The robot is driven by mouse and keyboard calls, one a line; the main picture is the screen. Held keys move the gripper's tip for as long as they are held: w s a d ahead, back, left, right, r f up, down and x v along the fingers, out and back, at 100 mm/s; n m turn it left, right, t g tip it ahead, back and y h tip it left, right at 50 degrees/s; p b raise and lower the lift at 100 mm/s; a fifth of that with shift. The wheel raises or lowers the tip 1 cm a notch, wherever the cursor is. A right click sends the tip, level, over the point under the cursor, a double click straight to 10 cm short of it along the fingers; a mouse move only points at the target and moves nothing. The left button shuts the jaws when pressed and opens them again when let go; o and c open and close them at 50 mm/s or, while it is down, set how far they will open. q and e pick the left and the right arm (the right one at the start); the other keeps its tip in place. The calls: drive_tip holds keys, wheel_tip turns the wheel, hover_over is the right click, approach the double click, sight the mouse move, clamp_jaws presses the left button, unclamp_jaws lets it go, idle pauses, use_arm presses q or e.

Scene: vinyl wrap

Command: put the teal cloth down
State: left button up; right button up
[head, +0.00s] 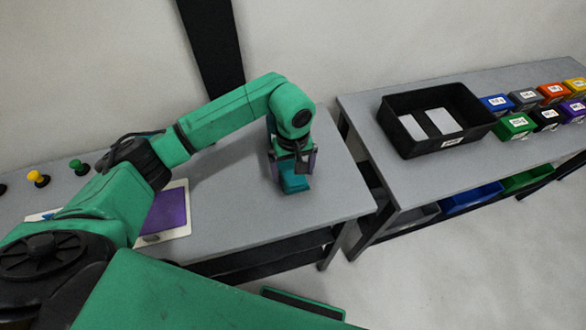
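The teal cloth (294,185) is a small block-like folded piece at the right end of the left grey table (235,215). My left gripper (293,168) points down over it. Its two fingers are on either side of the cloth and seem to grip it, with the cloth's lower part showing below the fingertips. The cloth is at or just above the tabletop; I cannot tell if it touches. My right gripper is not in view.
A purple sheet (165,212) on a pale board lies left on the table, with coloured knobs (38,178) beyond. On the right table, a black bin (440,118) holds pale pieces, beside several coloured labelled boxes (516,125). A floor gap separates the tables.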

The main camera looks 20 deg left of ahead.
sight(293, 172)
use_arm(q)
drive_tip(key=shift+r, duration=0.3)
wheel_tip(293, 172, up, 12)
drive_tip(key=b, duration=0.3)
drive_tip(key=shift+b, duration=0.4)
